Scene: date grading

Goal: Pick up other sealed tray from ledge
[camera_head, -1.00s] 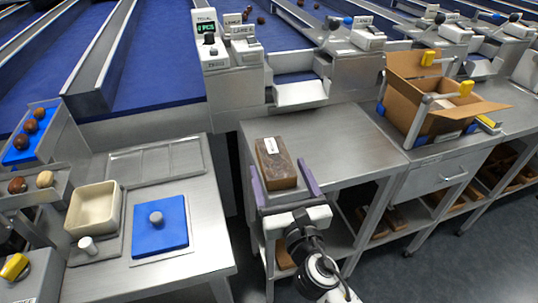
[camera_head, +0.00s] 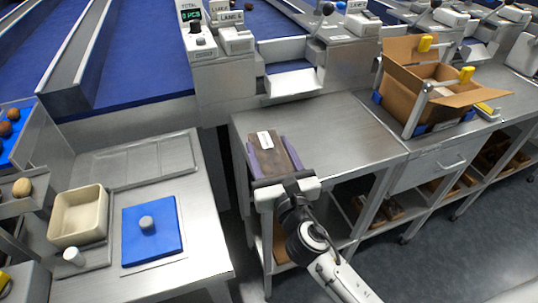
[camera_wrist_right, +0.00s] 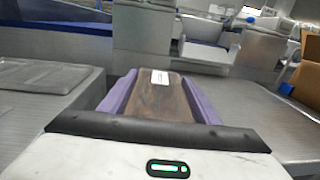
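The sealed tray is a brown, dark-grained block with a white label (camera_head: 268,150), over the left part of the steel ledge (camera_head: 335,135). My right gripper (camera_head: 274,158) reaches it from the front, with one purple finger along each long side. In the right wrist view the tray (camera_wrist_right: 160,98) fills the space between the fingers, and both appear to press against it. I cannot tell whether its underside is touching the ledge. My left gripper is not in view.
An open cardboard box (camera_head: 405,95) stands on the counter at the right. On the left table are a cream bin (camera_head: 78,215), a blue plate with a knob (camera_head: 152,230) and a shallow steel tray (camera_head: 135,165). More brown blocks (camera_head: 385,208) lie on the shelf below. The ledge's middle is clear.

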